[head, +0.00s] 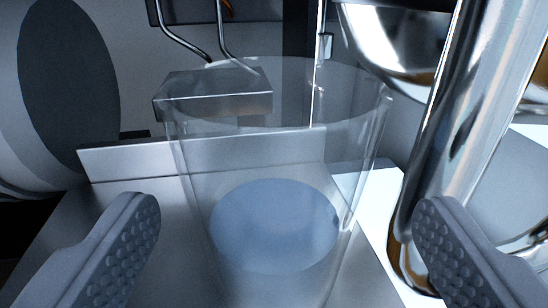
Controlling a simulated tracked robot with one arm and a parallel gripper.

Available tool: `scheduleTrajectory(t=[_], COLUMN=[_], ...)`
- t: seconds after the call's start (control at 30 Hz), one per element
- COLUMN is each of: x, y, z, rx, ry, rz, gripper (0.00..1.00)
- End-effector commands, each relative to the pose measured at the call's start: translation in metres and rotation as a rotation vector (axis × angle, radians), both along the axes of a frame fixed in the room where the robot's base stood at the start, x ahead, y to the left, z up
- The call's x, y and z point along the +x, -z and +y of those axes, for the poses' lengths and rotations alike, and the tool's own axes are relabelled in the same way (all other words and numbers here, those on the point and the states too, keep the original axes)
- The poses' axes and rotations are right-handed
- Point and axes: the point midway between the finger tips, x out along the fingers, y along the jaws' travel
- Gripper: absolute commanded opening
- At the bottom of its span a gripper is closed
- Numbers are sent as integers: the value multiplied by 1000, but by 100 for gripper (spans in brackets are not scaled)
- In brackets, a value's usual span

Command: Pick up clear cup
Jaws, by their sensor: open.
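The clear cup (290,170) stands upright in the middle of the head view. It is see-through, with a wide rim at the top and a bluish round patch at its bottom. My gripper (287,235) is open, with one grey, studded finger at the lower left and the other at the lower right. The cup shows between the two fingers, with a gap on each side. The lower end of the cup runs toward the bottom edge of the picture, so its base is partly cut off.
A thick shiny metal pipe (455,130) rises close behind the right finger. A metal block (213,95) shows behind the cup's rim. A large grey cylinder (65,95) with a dark round face is at the left. A shiny bowl-shaped part (400,45) is at the upper right.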

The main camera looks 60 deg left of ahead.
Motion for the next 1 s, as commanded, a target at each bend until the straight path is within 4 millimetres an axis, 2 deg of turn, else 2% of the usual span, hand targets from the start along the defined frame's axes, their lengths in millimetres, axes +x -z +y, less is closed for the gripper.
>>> scheduleTrajectory(t=[0.23,0.6,0.87,0.93,1.0], x=[7,28,30,30,30], y=[0,1,0,0,0], z=[13,50,52,52,52], rx=[1,1,0,-1,-1], ry=[-1,-1,0,0,0], rz=[-2,-1,1,1,1], gripper=[82,82,82,68,49])
